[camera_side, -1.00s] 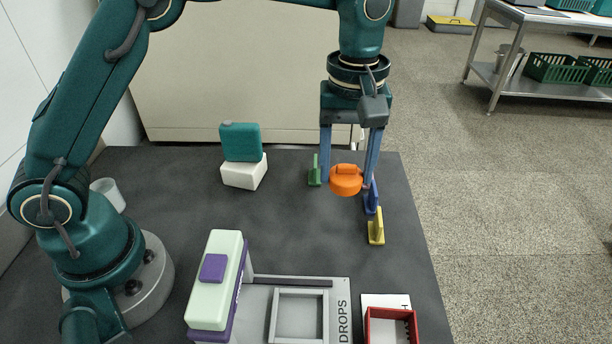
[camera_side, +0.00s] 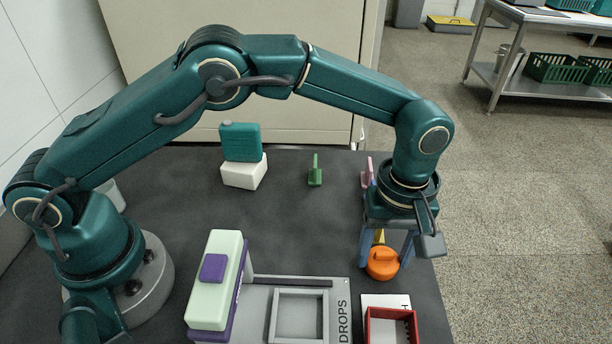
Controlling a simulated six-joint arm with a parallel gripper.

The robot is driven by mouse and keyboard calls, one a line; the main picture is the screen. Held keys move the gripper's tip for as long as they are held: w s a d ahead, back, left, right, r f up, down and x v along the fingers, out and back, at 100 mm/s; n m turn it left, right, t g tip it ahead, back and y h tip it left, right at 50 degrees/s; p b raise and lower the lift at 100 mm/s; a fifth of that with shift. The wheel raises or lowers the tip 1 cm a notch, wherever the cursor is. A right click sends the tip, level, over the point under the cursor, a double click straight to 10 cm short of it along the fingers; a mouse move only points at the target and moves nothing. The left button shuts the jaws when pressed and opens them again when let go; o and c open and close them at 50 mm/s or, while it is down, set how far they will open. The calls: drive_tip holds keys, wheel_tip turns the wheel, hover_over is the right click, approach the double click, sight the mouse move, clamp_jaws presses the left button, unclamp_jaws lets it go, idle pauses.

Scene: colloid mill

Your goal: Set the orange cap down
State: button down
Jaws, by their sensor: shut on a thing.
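The orange cap (camera_side: 382,264) is a short round disc with a raised grip bar on top. My gripper (camera_side: 383,262) points down and is shut on the cap, with one blue-grey finger on each side of it. The cap shows just behind the red-walled tray (camera_side: 390,314) and the white card. I cannot tell how high the cap is above the dark table (camera_side: 300,220). My wrist hides part of the right side of the table.
A green piece (camera_side: 315,172), a pink piece (camera_side: 366,172) and a mostly hidden yellow piece (camera_side: 379,237) stand on the table. A pale green and purple machine (camera_side: 216,280) and a grey square frame (camera_side: 299,315) are at the front. A teal can (camera_side: 241,142) stands on a white block (camera_side: 244,172).

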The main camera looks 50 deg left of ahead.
sight(387, 253)
drive_tip(key=shift+c, duration=0.6)
unclamp_jaws()
drive_tip(key=shift+f, duration=0.1)
wheel_tip(387, 253, up, 12)
